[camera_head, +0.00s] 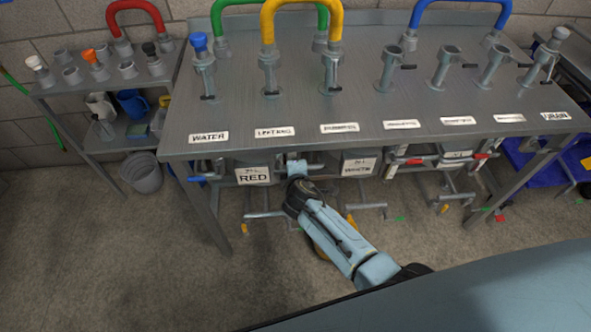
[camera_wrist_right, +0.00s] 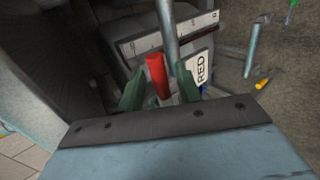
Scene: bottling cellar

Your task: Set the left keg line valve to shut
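In the right wrist view a red lever handle (camera_wrist_right: 157,76) stands between the two dark green fingers of my right gripper (camera_wrist_right: 160,84). The fingers are open, with a narrow gap showing on each side of the lever. Its lower end is hidden by the gripper. In the head view my right gripper (camera_head: 297,168) is under the front edge of the bench, just right of the RED card (camera_head: 253,175) and below the LEFT KEG label (camera_head: 274,132). The red lever there is hidden by my gripper. My left gripper is not in view.
The steel bench (camera_head: 340,107) carries several upright couplings and coloured hoses, including a yellow one (camera_head: 300,8). Pipes, a white card (camera_head: 359,167) and red handles (camera_head: 415,161) hang below it at right. A grey bucket (camera_head: 142,172) stands left; the floor in front is open.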

